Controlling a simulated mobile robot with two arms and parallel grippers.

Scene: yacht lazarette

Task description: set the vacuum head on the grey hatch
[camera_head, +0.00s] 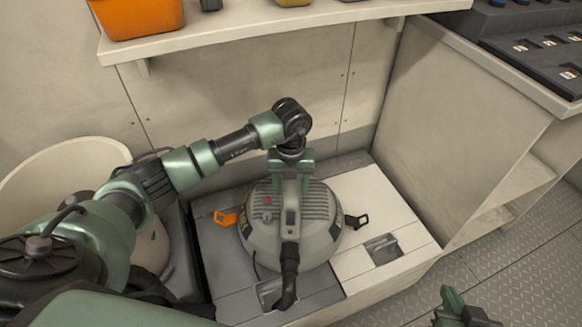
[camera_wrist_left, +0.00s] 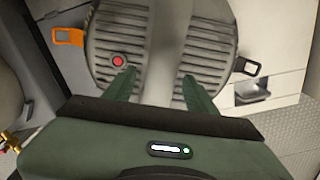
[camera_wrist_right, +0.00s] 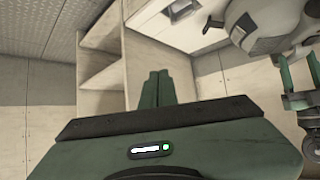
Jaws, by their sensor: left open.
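The vacuum head (camera_head: 318,215) is a grey ribbed dome with a red button, an orange latch on its left and a black latch on its right. It appears to rest upright, mostly over the grey hatch (camera_head: 222,268) and partly over the pale panel at right. My left gripper (camera_head: 291,185) is over its top, pointing down. In the left wrist view, the open fingers (camera_wrist_left: 158,88) stand on either side of the head's central grip (camera_wrist_left: 163,45); contact cannot be told. My right gripper (camera_head: 455,305) is shut and empty at lower right, away from the head.
A pale panel (camera_head: 372,205) with a recessed pull adjoins the grey hatch. A large pale round tub (camera_head: 60,165) stands at left, partly behind my left arm. A shelf (camera_head: 230,30) with an orange container (camera_head: 138,17) runs above. A cabinet (camera_head: 470,130) stands at right.

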